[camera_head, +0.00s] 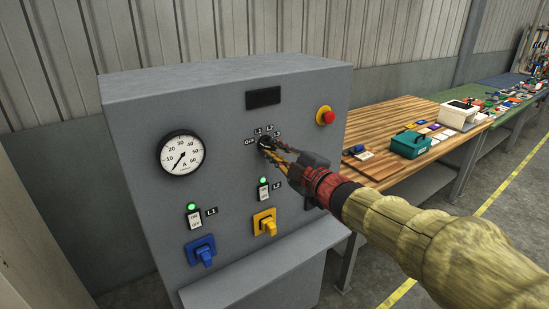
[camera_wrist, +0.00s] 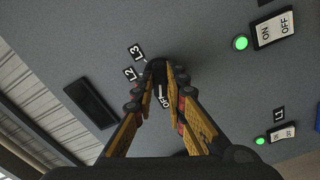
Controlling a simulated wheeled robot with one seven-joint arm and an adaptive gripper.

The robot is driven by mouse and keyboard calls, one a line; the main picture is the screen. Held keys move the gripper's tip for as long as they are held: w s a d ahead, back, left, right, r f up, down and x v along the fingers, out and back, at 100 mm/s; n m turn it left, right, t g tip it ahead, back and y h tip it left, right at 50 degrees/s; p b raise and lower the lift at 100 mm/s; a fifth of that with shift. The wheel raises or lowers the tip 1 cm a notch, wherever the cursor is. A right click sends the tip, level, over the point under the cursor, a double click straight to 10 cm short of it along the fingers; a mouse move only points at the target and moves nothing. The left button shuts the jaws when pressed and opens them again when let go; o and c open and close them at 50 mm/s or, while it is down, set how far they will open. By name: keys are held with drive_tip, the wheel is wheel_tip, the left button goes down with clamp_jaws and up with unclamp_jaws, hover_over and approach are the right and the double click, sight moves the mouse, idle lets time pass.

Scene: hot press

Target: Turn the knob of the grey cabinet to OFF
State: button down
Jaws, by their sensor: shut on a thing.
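The grey cabinet (camera_head: 130,130) stands in the head view. Its black rotary knob (camera_head: 264,142) sits at upper centre of the front, ringed by OFF, L1, L2 and L3 labels. My gripper (camera_head: 271,149) reaches in from the right and is shut on the knob. In the wrist view the knob (camera_wrist: 159,70) lies between the two fingertips (camera_wrist: 160,88). A white mark on the knob appears to point towards the OFF label (camera_wrist: 165,102). The L2 and L3 labels are to its left; the fingers hide part of the knob's surround.
The cabinet front also carries a gauge (camera_head: 181,153), a red button (camera_head: 325,115), a dark display (camera_head: 263,97), blue (camera_head: 201,251) and yellow (camera_head: 265,222) switches, and two lit green lamps. A wooden workbench (camera_head: 385,120) stands close on the right.

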drive_tip(key=shift+n+b, duration=0.4)
drive_tip(key=shift+n, duration=0.2)
drive_tip(key=c, duration=1.8)
unclamp_jaws()
drive_tip(key=v, duration=1.2)
